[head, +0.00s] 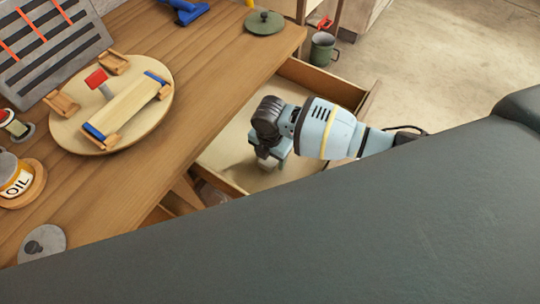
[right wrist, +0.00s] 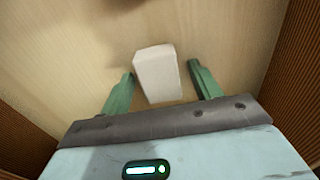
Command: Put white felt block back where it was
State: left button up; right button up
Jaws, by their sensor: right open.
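The white felt block (right wrist: 157,72) lies in the open wooden drawer (head: 221,177), on its pale floor as far as the right wrist view shows. My right gripper (head: 272,158) reaches down into the drawer. Its two green fingers (right wrist: 160,82) are open, one on each side of the block, with a visible gap on both sides. In the head view the gripper hides most of the block. My left gripper is not in view.
The drawer's walls stand close around my right gripper. On the wooden table (head: 220,75) are a round board (head: 65,125) with a wooden fixture, a slotted grey rack (head: 50,45), an oil jar (head: 18,180) and a green lid (head: 264,22).

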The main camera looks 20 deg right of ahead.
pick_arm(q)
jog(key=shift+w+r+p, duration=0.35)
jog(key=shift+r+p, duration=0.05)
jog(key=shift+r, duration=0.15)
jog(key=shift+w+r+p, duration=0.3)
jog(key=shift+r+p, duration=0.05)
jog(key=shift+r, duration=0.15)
pick_arm(e)
notch_tip(320, 180, up, 12)
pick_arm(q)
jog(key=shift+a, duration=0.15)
pick_arm(e)
jog(key=shift+a+f, duration=0.1)
jog(key=shift+f, duration=0.05)
